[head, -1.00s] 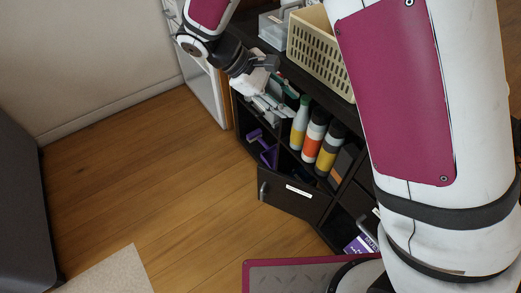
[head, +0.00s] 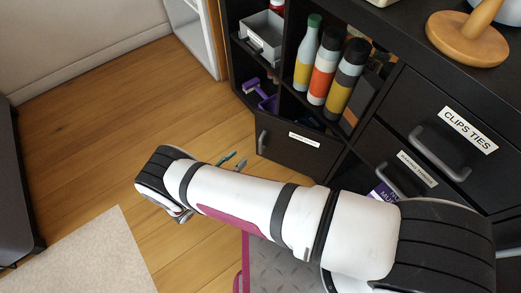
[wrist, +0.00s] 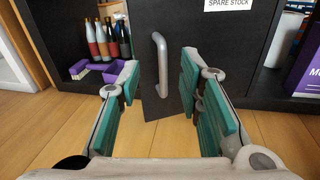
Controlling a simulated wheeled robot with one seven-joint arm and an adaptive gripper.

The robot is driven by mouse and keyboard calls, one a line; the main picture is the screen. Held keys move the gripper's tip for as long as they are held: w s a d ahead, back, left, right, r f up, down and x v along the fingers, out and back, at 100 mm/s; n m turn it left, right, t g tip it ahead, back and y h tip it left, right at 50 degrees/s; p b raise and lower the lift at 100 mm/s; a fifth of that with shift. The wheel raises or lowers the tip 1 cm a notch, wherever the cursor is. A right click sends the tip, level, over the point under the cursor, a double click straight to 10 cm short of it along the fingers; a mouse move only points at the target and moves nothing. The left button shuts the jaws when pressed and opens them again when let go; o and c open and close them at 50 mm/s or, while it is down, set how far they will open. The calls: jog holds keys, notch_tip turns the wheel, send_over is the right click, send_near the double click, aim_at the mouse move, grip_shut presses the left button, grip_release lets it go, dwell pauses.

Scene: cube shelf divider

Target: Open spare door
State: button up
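The spare door is a dark panel (head: 292,149) low in the black cube shelf, with a white label. In the wrist view its label (wrist: 228,3) reads "SPARE STOCK". Its grey bar handle (wrist: 160,64) stands upright near the door's left side and also shows in the head view (head: 262,142). My gripper (wrist: 160,82) is open, with teal-padded fingers apart. In the wrist view the handle lies between the finger lines, ahead of the tips, with no contact visible. In the head view the gripper (head: 234,162) is low in front of the door, partly hidden by my arm.
Bottles (head: 323,71) and a purple item (head: 266,101) sit in open compartments above and left of the door. Drawers with grey handles (head: 440,152) are at the right. Wooden floor (head: 130,110) is clear at the left, with a pale rug (head: 95,255).

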jog(key=n+t+b, duration=0.1)
jog(key=n, duration=0.1)
send_near(260, 145)
jog(key=shift+y, duration=0.4)
jog(key=x, duration=0.3)
jog(key=b+x, duration=0.1)
jog(key=x, duration=0.3)
jog(key=b+x, duration=0.1)
jog(key=x, duration=0.2)
jog(key=shift+w+d+f, duration=0.2)
jog(key=shift+w+f, duration=0.1)
jog(key=shift+f, duration=0.05)
grip_shut()
jog(key=shift+t, duration=0.3)
